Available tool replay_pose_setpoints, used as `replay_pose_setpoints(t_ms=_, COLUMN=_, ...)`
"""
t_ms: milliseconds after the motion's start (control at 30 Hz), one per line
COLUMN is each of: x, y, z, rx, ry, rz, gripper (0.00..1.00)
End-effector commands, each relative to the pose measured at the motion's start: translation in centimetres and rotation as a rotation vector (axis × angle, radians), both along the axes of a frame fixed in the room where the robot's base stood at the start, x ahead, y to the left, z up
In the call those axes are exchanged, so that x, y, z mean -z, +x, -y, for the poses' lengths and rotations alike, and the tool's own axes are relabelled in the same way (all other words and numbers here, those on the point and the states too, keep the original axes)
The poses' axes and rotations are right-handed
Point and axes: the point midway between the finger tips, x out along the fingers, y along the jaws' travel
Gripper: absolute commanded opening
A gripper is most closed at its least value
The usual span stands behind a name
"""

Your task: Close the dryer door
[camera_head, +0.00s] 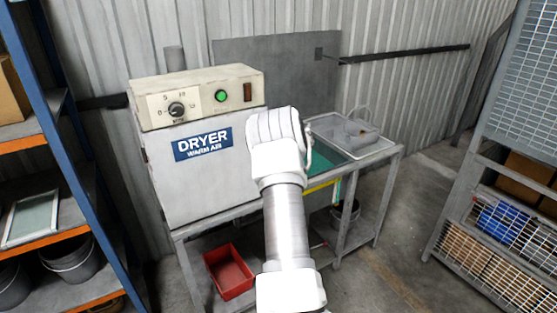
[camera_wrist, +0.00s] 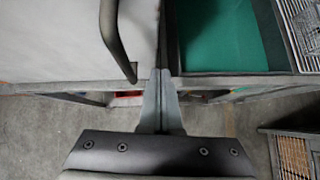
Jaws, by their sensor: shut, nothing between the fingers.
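The dryer (camera_head: 195,185) is a white box with a blue "DRYER WARM AIR" label and a control panel on top. Its front door looks flat against or near the box in the head view, but my arm hides its right edge, so I cannot tell whether it is fully shut. In the wrist view, a white dryer surface (camera_wrist: 60,40) is at left with a dark bar handle (camera_wrist: 112,35) on it. My gripper (camera_wrist: 161,75) is shut and empty, its fingertips just right of the handle and beside the dryer. The head view hides the fingers behind my arm.
A grey bench (camera_head: 393,160) carries the dryer and a green-bottomed tray (camera_wrist: 225,35) to its right. A red bin (camera_head: 229,272) is underneath. A blue and orange shelf (camera_head: 75,170) stands at left, and a wire cage rack (camera_head: 500,265) at right.

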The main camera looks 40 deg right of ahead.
Motion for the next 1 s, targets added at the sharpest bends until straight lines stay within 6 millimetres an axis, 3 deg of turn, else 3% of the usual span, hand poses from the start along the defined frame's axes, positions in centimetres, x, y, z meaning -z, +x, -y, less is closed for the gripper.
replay_pose_setpoints(t_ms=300, x=-4.3, y=-4.1, z=-0.8, rx=0.002, ry=-0.003, rz=0.002, gripper=0.00)
replay_pose_setpoints(t_ms=500, x=-6.1, y=-6.0, z=-1.3, rx=0.000, ry=-0.002, rz=0.000, gripper=0.00)
replay_pose_setpoints(t_ms=1000, x=-7.6, y=-6.6, z=-1.7, rx=0.017, ry=0.004, rz=0.017, gripper=0.00)
